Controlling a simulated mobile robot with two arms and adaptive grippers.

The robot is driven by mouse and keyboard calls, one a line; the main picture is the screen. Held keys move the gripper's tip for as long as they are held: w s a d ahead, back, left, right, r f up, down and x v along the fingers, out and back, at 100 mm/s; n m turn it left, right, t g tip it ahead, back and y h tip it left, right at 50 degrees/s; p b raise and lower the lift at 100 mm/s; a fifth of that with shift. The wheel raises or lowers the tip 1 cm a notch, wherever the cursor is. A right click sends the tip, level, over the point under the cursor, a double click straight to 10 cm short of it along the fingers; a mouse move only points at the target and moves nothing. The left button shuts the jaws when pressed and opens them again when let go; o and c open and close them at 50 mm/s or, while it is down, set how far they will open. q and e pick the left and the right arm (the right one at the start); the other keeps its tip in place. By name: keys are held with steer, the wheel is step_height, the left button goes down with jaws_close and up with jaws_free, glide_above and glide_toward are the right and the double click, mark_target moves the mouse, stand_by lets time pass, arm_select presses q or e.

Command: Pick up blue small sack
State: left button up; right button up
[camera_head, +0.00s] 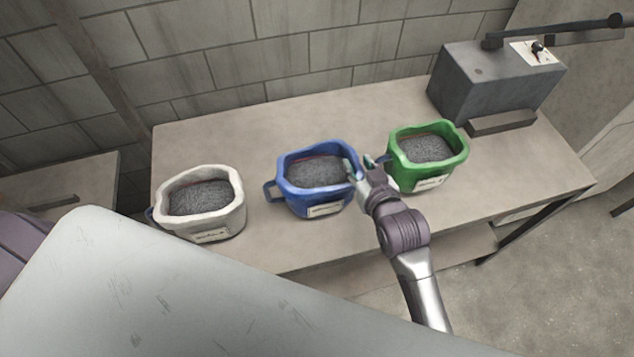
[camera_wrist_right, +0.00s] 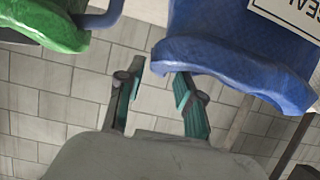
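The blue small sack (camera_head: 316,201) stands upright on the table, full of dark grey grains, with a side handle on its left and a white label in front. My right gripper (camera_head: 361,167) is at its right edge, between it and the green sack (camera_head: 428,176). In the right wrist view the gripper (camera_wrist_right: 157,90) is open with nothing between its fingers. One finger is close to the rim of the blue sack (camera_wrist_right: 235,60); whether they touch I cannot tell. The green sack (camera_wrist_right: 45,22) is on the other side. My left gripper is not in view.
A white sack (camera_head: 218,218) of similar grains stands at the left of the table (camera_head: 300,250). A grey metal box (camera_head: 485,88) with a dark bar stands at the back right. A tiled wall (camera_head: 250,60) runs behind. The table's front strip is clear.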

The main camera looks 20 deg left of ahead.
mark_target(354, 158)
steer(key=shift+p+x, duration=0.3)
steer(key=shift+x, duration=1.65)
jaws_close()
steer(key=shift+r, duration=0.15)
